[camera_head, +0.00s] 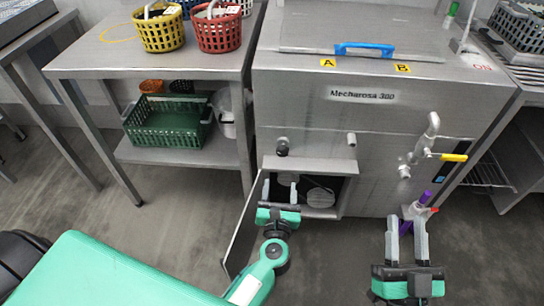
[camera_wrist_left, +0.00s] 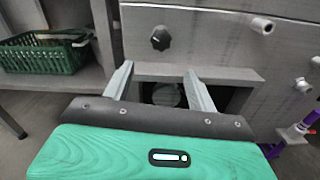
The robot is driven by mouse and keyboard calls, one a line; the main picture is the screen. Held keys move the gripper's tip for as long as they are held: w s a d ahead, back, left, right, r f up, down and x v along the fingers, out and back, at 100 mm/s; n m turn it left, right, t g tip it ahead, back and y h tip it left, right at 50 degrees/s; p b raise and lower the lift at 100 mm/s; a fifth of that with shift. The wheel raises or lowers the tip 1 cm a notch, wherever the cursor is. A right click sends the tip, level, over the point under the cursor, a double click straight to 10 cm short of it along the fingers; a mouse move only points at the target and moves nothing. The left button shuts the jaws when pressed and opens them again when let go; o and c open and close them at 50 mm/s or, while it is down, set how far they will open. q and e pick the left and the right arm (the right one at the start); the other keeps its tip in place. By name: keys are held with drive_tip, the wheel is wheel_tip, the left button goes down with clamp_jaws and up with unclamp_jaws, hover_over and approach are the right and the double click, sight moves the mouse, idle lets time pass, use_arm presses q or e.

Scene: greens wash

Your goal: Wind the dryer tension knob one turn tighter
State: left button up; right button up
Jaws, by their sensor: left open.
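A black knob (camera_head: 282,146) sits on the steel front of the machine marked "Mecharosa 300" (camera_head: 310,115), just above an open low compartment. In the left wrist view the knob (camera_wrist_left: 160,38) shows a light mark on its face and stands ahead of and above the fingertips. My left gripper (camera_head: 281,186) is open and empty, below the knob at the compartment opening; its two fingers (camera_wrist_left: 158,70) are apart and not touching the knob. My right gripper (camera_head: 406,222) is open, low in front of the machine at the right, with a purple-handled item close behind it.
The compartment's door (camera_head: 243,228) hangs open at the left, beside my left gripper. A green crate (camera_head: 165,125) sits on the left table's shelf; yellow (camera_head: 158,32) and red (camera_head: 217,32) baskets stand on top.

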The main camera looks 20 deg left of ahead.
sight(282, 154)
use_arm(q)
drive_tip(key=shift+n, duration=0.3)
drive_tip(key=x, duration=1.2)
drive_tip(key=shift+w+b, duration=0.35)
drive_tip(key=shift+w+a, duration=0.2)
drive_tip(key=shift+w, duration=0.3)
use_arm(e)
drive_tip(key=shift+s+d+r+t, duration=0.2)
drive_tip(key=shift+r+t, duration=0.25)
drive_tip(key=shift+r, duration=0.2)
drive_tip(key=shift+s+d+r+t, duration=0.2)
drive_tip(key=shift+r+t, duration=0.2)
drive_tip(key=shift+r, duration=0.25)
drive_tip(key=shift+s+d+r+t, duration=0.2)
drive_tip(key=shift+r+t, duration=0.25)
drive_tip(key=shift+r, duration=0.2)
use_arm(q)
drive_tip(key=c, duration=1)
use_arm(e)
drive_tip(key=shift+w, duration=0.15)
